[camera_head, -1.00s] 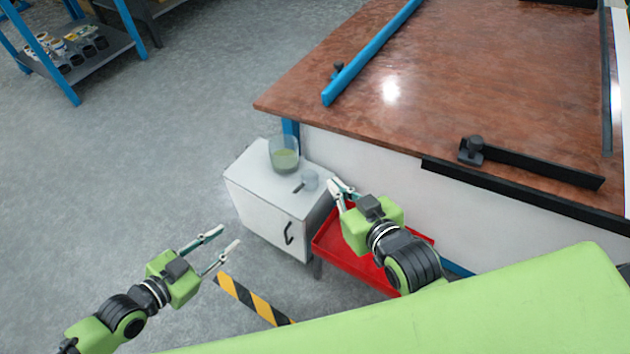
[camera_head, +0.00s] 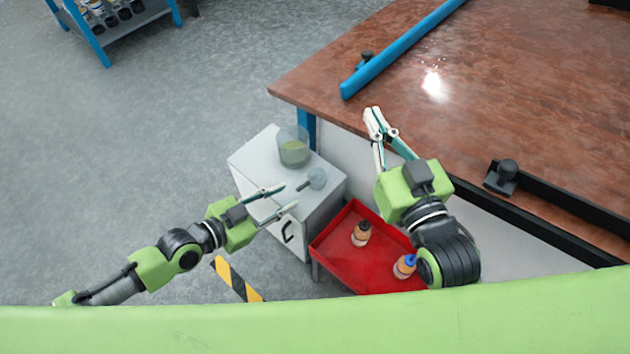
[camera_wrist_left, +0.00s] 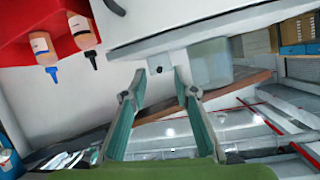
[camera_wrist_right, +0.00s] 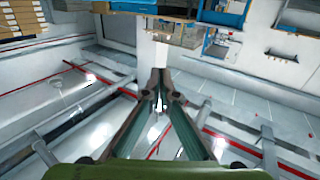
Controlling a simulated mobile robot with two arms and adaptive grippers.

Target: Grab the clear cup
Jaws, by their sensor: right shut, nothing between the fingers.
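My right gripper (camera_head: 373,112) is shut and empty, up near the table edge.
Floor left of the cabinet is clear.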

